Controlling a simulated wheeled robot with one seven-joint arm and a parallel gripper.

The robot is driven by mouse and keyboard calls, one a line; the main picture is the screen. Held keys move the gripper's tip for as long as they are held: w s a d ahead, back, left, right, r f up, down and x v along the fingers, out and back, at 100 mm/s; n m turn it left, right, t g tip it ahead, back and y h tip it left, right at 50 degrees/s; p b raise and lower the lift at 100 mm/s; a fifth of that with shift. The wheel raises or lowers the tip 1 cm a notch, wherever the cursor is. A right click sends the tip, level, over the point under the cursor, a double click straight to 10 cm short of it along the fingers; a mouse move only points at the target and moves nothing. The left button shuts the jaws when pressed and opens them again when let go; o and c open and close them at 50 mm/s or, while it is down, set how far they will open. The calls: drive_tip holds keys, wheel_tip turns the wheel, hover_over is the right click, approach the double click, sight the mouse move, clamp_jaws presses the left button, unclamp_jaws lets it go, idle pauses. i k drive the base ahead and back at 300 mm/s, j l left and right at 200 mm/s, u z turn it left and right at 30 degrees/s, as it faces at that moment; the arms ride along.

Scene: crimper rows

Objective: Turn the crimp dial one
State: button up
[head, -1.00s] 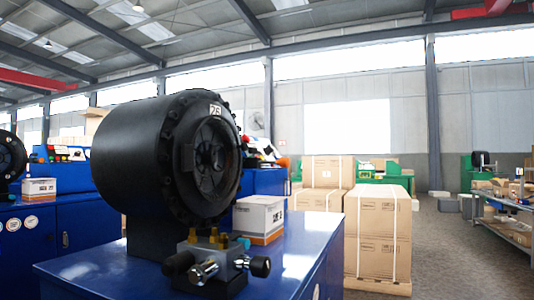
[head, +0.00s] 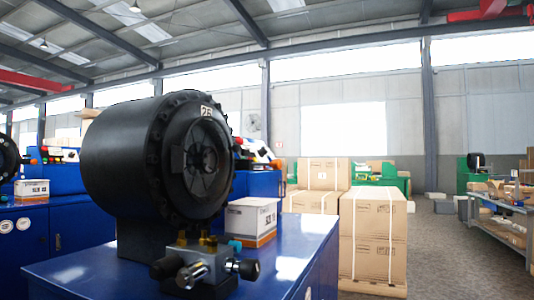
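A large black crimper head (head: 125,160), a round drum with a bolted front ring and a number plate at its top, stands on a blue cabinet (head: 90,268). At its foot is a valve block (head: 205,262) with brass fittings, silver parts and black knobs (head: 248,269). Which of these knobs is the crimp dial, I cannot tell. My gripper is not in view.
A white and brown carton (head: 251,220) sits on the cabinet to the right of the crimper. Strapped cardboard boxes (head: 372,240) stand on the floor behind. Another blue machine is at the left edge. Grey floor (head: 440,260) is open at right, before a metal shelf (head: 500,230).

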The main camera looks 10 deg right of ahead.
sight(263, 151)
drive_tip(key=i+l+u, duration=0.15)
drive_tip(key=l, duration=0.25)
drive_tip(key=i+l+u, duration=0.15)
drive_tip(key=l, duration=0.25)
drive_tip(key=i+l+u, duration=0.15)
drive_tip(key=l, duration=0.25)
drive_tip(key=i+l+u, duration=0.15)
drive_tip(key=l, duration=0.3)
drive_tip(key=i+l+u, duration=0.15)
drive_tip(key=l, duration=0.3)
drive_tip(key=l+u, duration=0.15)
drive_tip(key=l, duration=0.25)
drive_tip(key=i+l, duration=0.05)
